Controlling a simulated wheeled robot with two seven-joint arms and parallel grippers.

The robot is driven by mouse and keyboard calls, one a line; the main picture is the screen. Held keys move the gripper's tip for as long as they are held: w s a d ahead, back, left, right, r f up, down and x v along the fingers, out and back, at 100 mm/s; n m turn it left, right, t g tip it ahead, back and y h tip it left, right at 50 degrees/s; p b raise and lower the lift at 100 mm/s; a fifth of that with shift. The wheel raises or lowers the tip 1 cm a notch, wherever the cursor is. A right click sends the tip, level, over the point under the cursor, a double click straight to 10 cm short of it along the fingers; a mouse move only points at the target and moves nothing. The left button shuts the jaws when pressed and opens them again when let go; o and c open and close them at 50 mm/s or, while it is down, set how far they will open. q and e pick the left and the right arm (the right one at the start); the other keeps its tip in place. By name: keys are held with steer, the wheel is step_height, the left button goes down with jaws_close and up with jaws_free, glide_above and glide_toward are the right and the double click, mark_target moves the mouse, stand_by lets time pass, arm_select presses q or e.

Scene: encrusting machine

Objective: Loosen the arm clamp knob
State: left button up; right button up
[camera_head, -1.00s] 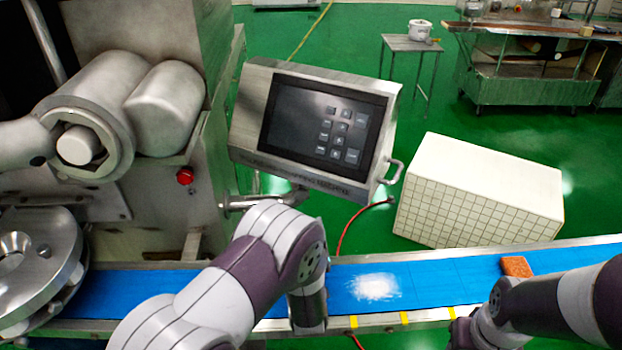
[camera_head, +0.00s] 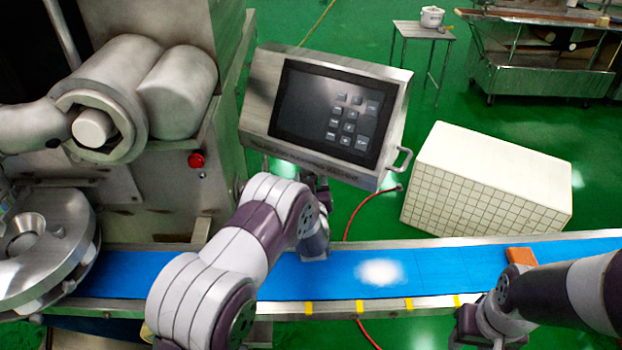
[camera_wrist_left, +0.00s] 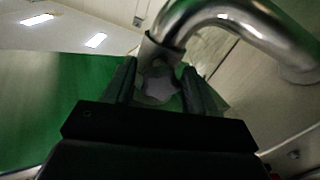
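The arm clamp knob (camera_wrist_left: 158,84), a grey lobed knob, shows in the left wrist view below a bent shiny metal tube (camera_wrist_left: 225,20). My left gripper (camera_wrist_left: 160,78) has its two dark fingers apart, one on each side of the knob. I cannot tell whether they touch it. In the head view my left arm reaches up beneath the control panel (camera_head: 325,115), and its wrist and the panel hide the knob. My right gripper (camera_head: 466,326) is low at the right, over the conveyor's front edge, mostly hidden by its arm.
The steel machine (camera_head: 160,190) with a red button (camera_head: 196,159) stands left. A white tiled box (camera_head: 490,180) stands behind the belt.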

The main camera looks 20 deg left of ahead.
arm_select(q)
steer(key=c, duration=0.7)
steer(key=shift+c, duration=0.2)
